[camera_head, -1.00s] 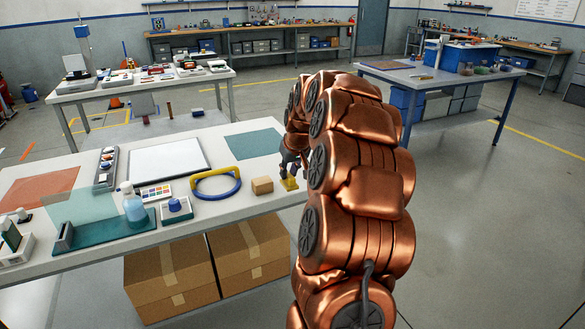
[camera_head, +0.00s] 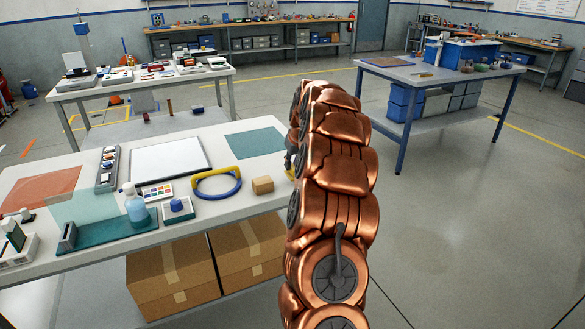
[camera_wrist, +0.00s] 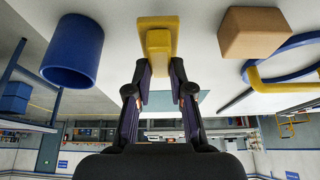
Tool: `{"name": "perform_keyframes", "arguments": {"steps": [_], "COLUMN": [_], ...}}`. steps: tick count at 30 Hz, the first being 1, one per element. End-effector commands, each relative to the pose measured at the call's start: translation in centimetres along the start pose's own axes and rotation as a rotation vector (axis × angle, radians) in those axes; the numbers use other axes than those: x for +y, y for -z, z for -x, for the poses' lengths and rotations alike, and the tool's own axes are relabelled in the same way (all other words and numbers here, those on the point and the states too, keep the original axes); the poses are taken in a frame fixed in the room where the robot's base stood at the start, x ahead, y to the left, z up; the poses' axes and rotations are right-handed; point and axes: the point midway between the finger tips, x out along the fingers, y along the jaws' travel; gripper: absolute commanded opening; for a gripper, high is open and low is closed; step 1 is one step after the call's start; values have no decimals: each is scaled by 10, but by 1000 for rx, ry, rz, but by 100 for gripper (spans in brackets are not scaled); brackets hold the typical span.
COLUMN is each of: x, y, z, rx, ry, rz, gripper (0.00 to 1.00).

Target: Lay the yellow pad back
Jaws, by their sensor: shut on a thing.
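The yellow pad (camera_wrist: 157,24) is a flat yellow piece with an upright part, seen at the top middle of the wrist view. My gripper (camera_wrist: 160,72) is shut on its upright part, with one dark finger on each side. In the head view my gripper (camera_head: 290,161) is at the right end of the white table, mostly hidden behind my copper arm. Only a sliver of the yellow pad (camera_head: 291,174) shows there. I cannot tell whether the pad touches the tabletop.
A tan block (camera_head: 262,185) and a blue ring with a yellow grip (camera_head: 217,197) lie to the left on the white table (camera_head: 60,255). A blue cylinder (camera_wrist: 73,52) stands near the pad in the wrist view. A teal mat (camera_head: 255,143) lies behind.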

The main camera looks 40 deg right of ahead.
Motion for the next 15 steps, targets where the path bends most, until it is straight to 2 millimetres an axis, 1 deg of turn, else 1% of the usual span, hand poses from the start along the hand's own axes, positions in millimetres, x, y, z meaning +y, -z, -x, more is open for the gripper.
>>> {"name": "perform_keyframes", "arguments": {"steps": [3,6,15], "x": [-1,-1,-1], "y": [-8,-10,-11], "z": [-13,-20,-22], "rx": [-7,-4,-2], "ry": [3,2,1], "rz": [-1,0,0], "gripper": [0,0,0]}}
